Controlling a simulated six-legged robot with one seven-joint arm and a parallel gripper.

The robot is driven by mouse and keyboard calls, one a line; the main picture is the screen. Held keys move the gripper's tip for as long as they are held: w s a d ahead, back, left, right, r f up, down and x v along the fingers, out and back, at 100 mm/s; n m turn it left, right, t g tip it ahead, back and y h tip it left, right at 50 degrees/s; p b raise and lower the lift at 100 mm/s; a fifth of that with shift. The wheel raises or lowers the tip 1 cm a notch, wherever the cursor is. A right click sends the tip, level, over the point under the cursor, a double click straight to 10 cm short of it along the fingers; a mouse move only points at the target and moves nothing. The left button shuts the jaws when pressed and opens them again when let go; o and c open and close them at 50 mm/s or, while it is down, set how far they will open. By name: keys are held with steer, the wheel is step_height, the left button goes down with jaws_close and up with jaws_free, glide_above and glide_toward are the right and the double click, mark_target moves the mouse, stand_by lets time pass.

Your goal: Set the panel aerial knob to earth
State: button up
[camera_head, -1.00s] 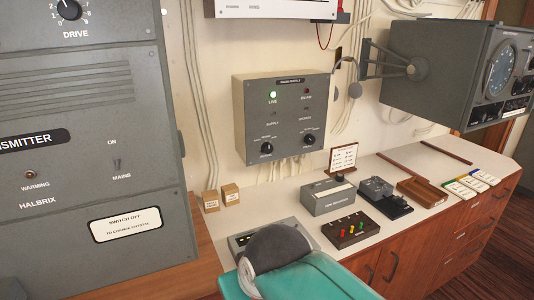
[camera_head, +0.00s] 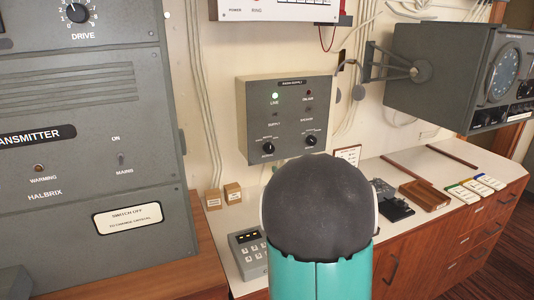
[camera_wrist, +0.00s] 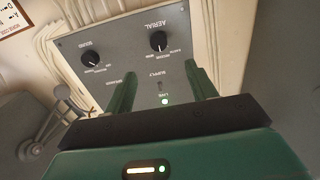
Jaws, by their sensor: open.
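The grey supply panel (camera_head: 290,100) hangs on the wall, with a lit green lamp marked LIVE. Its black aerial knob (camera_head: 268,147) is at lower left; a second black knob (camera_head: 310,141) is at lower right. In the wrist view the panel (camera_wrist: 125,60) appears upside down, with the aerial knob (camera_wrist: 158,41) under the word AERIAL and the second knob (camera_wrist: 90,58) to its left. The position labels and the knob's setting are too small to read surely. My gripper (camera_wrist: 162,84) is open and empty, its green fingers below the aerial knob in the picture, apart from it. My arm hides the gripper in the head view.
The large grey transmitter cabinet (camera_head: 80,120) stands at left. A grey box with a round screen (camera_head: 460,75) juts from the wall at right. Cables run along the wall.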

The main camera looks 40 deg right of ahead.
mark_target(270, 150)
steer(key=x, duration=1.3)
steer(key=shift+w+d, duration=0.25)
steer(key=shift+w, duration=0.05)
steer(key=c, duration=1)
